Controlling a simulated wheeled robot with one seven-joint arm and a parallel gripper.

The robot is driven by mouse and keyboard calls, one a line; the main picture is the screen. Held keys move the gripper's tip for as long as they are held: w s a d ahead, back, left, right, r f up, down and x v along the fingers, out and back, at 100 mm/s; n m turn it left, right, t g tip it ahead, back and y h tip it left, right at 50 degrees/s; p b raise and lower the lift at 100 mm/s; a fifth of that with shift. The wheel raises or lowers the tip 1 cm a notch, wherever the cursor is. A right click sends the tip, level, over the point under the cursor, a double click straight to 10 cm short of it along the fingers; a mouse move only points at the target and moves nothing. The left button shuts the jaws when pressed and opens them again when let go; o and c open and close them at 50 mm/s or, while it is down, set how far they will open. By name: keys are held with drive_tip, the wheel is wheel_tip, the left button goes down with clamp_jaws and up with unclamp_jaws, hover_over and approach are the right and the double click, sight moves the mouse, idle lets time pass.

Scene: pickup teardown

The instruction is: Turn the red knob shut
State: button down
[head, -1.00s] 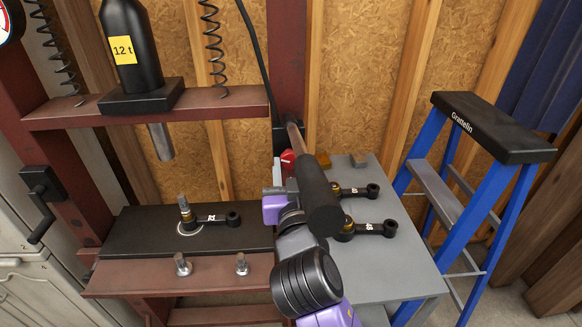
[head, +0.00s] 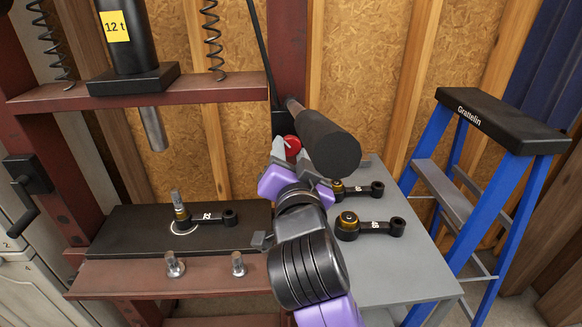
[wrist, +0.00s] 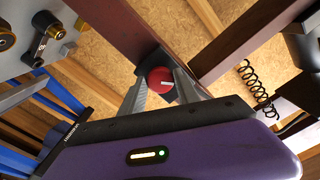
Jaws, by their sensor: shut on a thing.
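The red knob (head: 292,146) sits on a dark block on the red press post, below the black pump handle. In the wrist view the red knob (wrist: 160,80) shows a pale mark on its face and lies between my two fingers. My gripper (head: 290,160) reaches up to the knob from below, and its fingers (wrist: 160,90) are shut on the knob's sides. The fingertips are partly hidden behind the knob and the block.
The black pump handle (head: 328,143) juts out close above and right of my gripper. A grey table (head: 395,270) with black link arms stands at right, beside a blue stepladder (head: 500,125). The press bed (head: 130,235) is at left.

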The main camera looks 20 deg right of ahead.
drive_tip(key=m+b, duration=0.4)
drive_tip(key=shift+a+f, duration=0.1)
drive_tip(key=shift+f, duration=0.1)
drive_tip(key=shift+r+m+b, duration=0.15)
drive_tip(key=shift+m+b, duration=0.95)
drive_tip(key=shift+m, duration=0.5)
drive_tip(key=c, duration=0.9)
unclamp_jaws()
drive_tip(key=shift+r, duration=0.1)
drive_tip(key=v, duration=0.7)
drive_tip(key=shift+s+b, duration=0.35)
drive_tip(key=shift+b, duration=0.05)
